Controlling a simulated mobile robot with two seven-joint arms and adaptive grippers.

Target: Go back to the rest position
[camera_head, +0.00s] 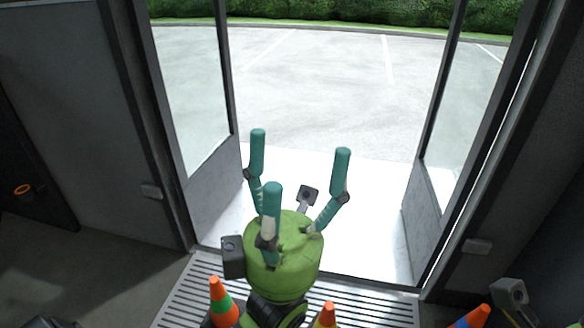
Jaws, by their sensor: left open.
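My left gripper (290,160) stands in the lower middle of the head view, in front of the open doorway. Its green palm carries three teal fingers that point upward and are spread well apart. It is open, and nothing shows between the fingers. My right gripper's fingers are not in view. A grey box-shaped part shows at the lower right corner, but I cannot tell what it belongs to.
The doorway opens onto bright paving (330,90) with a hedge (330,12) behind. Glazed door panels (190,90) flank it. A slatted floor grate (185,292) lies at the threshold. Orange striped cones (222,300) stand along the bottom edge.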

